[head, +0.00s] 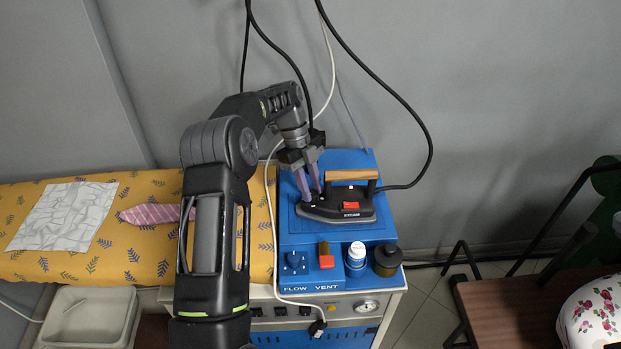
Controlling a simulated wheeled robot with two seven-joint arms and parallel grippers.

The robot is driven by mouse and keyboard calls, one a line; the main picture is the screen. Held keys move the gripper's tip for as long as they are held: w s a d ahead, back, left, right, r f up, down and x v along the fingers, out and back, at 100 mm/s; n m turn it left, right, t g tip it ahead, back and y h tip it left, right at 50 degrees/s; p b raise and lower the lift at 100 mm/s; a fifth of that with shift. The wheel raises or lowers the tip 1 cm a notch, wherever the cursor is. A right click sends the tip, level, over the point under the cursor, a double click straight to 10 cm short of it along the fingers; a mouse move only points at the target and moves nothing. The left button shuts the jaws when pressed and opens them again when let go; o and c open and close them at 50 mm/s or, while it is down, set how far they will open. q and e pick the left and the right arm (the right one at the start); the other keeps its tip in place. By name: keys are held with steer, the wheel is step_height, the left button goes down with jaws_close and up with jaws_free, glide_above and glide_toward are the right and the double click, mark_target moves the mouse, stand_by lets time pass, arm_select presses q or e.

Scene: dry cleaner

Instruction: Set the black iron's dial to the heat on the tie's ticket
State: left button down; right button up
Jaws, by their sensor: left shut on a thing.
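The black iron (345,211) with a wooden handle (351,175) rests flat on the blue top of the ironing unit (366,238). A red part with small lettering shows on its side. My left gripper (311,196) reaches down from above, its purple fingers shut at the left end of the iron. The iron's dial is hidden or too small to make out there. The pink tie (152,214) lies on the yellow patterned board, partly behind my left arm. I cannot make out its ticket. My right gripper is not in view.
A pale cloth (66,215) lies on the yellow board (130,262). A flow knob (295,261), a red vent switch (326,257), a white bottle (356,256) and a dark jar (387,259) line the unit's front. Cables hang above the iron. A brown table (510,312) stands right.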

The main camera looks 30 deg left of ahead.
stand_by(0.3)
arm_select(q)
steer(key=c, duration=1.1)
jaws_free()
